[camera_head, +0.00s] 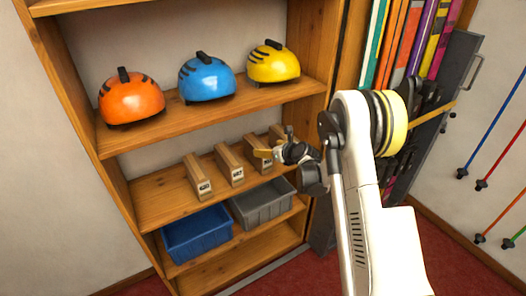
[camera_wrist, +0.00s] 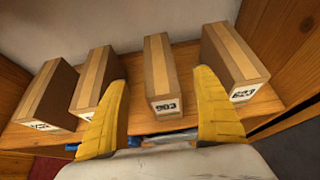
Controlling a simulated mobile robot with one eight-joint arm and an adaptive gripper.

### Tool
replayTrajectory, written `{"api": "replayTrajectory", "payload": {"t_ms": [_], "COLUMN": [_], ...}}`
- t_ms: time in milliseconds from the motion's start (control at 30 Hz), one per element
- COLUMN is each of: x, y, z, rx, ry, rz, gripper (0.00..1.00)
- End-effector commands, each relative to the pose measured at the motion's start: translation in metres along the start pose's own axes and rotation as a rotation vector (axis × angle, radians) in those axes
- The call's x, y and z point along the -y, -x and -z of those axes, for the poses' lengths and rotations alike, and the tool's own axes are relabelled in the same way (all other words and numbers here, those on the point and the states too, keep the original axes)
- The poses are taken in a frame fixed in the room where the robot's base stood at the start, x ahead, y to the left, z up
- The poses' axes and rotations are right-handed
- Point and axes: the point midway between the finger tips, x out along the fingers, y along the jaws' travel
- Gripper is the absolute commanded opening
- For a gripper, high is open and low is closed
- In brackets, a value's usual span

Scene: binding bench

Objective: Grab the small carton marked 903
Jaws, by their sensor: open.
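The small carton marked 903 (camera_wrist: 160,72) is brown with a paler tape strip and a white label on its near end. It stands third from the left in a shelf row, and it lies between my finger lines in the wrist view. My gripper (camera_wrist: 160,79) is open and empty, with yellow fingers spread left and right in front of the carton. I see no contact with it.
Two similar cartons stand left of it (camera_wrist: 48,92) (camera_wrist: 95,75), and another (camera_wrist: 232,52) stands close on the right, near the shelf side. Helmets (camera_head: 207,78) sit on the shelf above. A blue bin (camera_head: 197,235) and a grey bin (camera_head: 262,207) stand below.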

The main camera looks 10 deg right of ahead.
Motion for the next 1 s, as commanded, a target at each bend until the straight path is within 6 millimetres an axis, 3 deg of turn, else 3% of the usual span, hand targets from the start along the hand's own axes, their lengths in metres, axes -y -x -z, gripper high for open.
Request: {"api": "replayTrajectory", "payload": {"t_ms": [600,933,967,1000], "x": [0.000,0.000,0.000,0.000], "y": [-0.091,-0.101,-0.101,-0.101], "z": [0.000,-0.003,-0.003,-0.003], "rx": [-0.001,-0.001,-0.001,-0.001], "ry": [0.005,0.005,0.005,0.005], "rz": [-0.002,0.000,0.000,0.000], "gripper": [0.78,0.78,0.75,0.63]}}
